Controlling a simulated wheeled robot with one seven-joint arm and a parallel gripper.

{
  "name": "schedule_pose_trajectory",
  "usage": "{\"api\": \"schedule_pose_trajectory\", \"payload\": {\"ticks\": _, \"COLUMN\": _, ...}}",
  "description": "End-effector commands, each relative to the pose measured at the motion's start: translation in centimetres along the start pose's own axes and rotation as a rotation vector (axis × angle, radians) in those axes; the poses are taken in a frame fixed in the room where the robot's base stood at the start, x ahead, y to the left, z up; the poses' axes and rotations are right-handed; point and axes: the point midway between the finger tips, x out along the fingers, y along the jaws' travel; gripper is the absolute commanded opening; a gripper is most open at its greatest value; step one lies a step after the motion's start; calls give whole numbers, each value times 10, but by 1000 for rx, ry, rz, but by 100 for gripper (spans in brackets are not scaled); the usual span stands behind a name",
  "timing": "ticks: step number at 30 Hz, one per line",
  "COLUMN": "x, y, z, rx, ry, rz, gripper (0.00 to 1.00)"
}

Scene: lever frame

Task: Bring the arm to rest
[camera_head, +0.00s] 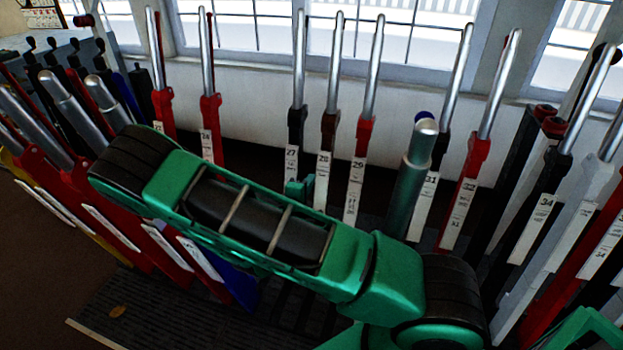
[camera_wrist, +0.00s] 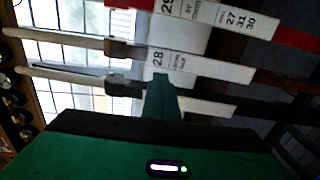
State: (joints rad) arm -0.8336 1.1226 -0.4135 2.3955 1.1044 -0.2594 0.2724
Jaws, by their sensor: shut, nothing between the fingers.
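My green arm crosses the head view from upper left to lower right. My gripper's small green tip (camera_head: 300,187) shows just above the arm, near the plates of levers 27 (camera_head: 291,165) and 28 (camera_head: 321,180); the rest of it is hidden. In the wrist view my gripper (camera_wrist: 160,82) is shut and empty, its fingers together as one narrow green form. It appears beside the white plate of lever 28 (camera_wrist: 205,67). Whether it touches a lever cannot be told. Levers 27, 28 and 29 (camera_head: 354,195) stand upright.
Levers 31 (camera_head: 426,200) and 34 (camera_head: 535,215) stand farther right. Several red levers (camera_head: 110,235) lean forward at left. Windows (camera_head: 330,25) line the back. Dark floor (camera_head: 130,305) lies open at lower left.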

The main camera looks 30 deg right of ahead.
Motion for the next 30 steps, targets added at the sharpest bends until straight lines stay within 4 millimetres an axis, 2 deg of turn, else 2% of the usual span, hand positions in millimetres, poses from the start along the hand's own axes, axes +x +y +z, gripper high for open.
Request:
{"api": "schedule_pose_trajectory", "payload": {"ticks": 4, "x": -6, "y": 1, "z": 3, "rx": 1, "ry": -4, "rz": 1, "gripper": 0}}
{"api": "schedule_pose_trajectory", "payload": {"ticks": 17, "x": -6, "y": 1, "z": 5, "rx": 2, "ry": -8, "rz": 0, "gripper": 0}}
{"api": "schedule_pose_trajectory", "payload": {"ticks": 20, "x": -10, "y": -7, "z": -1, "rx": 6, "ry": 3, "rz": -13, "gripper": 0}}
{"api": "schedule_pose_trajectory", "payload": {"ticks": 23, "x": -22, "y": -33, "z": -18, "rx": 22, "ry": 34, "rz": -53, "gripper": 0}}
{"api": "schedule_pose_trajectory", "payload": {"ticks": 30, "x": -81, "y": -127, "z": -68, "rx": 77, "ry": 125, "rz": -214, "gripper": 0}}
